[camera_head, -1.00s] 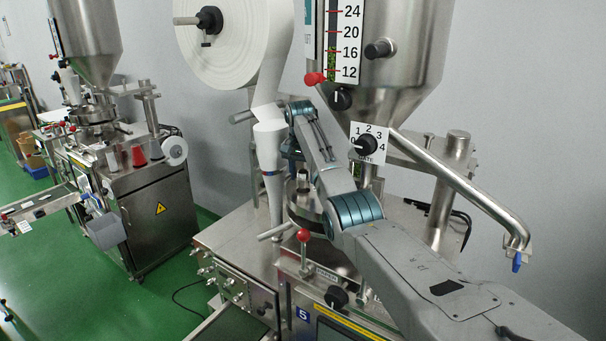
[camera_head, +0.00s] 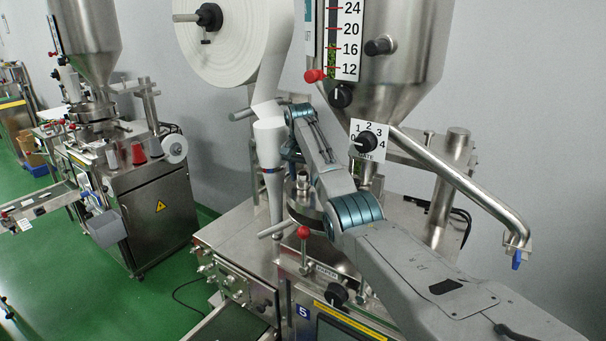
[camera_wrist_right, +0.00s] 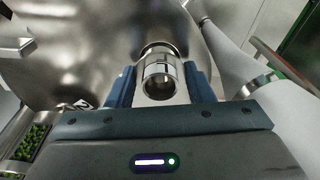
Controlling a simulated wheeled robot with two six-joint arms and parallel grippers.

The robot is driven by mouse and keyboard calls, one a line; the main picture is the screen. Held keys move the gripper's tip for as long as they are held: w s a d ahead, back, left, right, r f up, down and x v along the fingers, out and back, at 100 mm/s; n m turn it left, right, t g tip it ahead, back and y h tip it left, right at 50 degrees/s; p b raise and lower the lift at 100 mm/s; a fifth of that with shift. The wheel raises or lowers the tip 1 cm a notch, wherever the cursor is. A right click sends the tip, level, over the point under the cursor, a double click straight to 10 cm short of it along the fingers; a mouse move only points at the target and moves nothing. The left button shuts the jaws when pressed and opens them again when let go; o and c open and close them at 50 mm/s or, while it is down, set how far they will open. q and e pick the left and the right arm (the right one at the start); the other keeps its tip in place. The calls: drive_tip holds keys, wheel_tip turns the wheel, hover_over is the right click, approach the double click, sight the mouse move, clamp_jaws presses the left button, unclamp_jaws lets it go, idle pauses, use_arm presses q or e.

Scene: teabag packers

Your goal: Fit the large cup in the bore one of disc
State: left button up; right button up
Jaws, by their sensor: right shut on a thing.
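In the right wrist view, a short shiny metal cup (camera_wrist_right: 160,80), open at its near end, sits between the blue fingers of my right gripper (camera_wrist_right: 161,88). The gripper is shut on it. In the head view, my right gripper (camera_head: 290,150) is behind my own arm, above the back left part of the steel disc (camera_head: 298,206). My arm hides much of the disc, and the held cup cannot be made out there. A small metal cylinder (camera_head: 303,180) stands up at the disc's middle. Bore one cannot be told apart. My left gripper is not in view.
A white paper cone and tube (camera_head: 270,150) hang close left of my gripper. The steel hopper (camera_head: 400,50) and gate dial (camera_head: 367,142) are above and to the right. A red-knobbed lever (camera_head: 304,233) stands in front of the disc. A slanted pipe (camera_head: 460,185) runs down at right.

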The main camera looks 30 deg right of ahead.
sight(303, 173)
drive_tip(key=shift+f, duration=0.55)
drive_tip(key=o, duration=1.1)
drive_tip(key=shift+r+b, duration=0.25)
drive_tip(key=shift+b, duration=0.1)
drive_tip(key=r+b, duration=0.1)
drive_tip(key=r, duration=0.1)
drive_tip(key=r+b, duration=0.1)
drive_tip(key=r, duration=0.1)
drive_tip(key=r+b, duration=0.1)
drive_tip(key=r, duration=0.1)
drive_tip(key=shift+s+a, duration=0.25)
drive_tip(key=shift+a, duration=0.1)
drive_tip(key=shift+r, duration=0.45)
drive_tip(key=shift+f, duration=0.1)
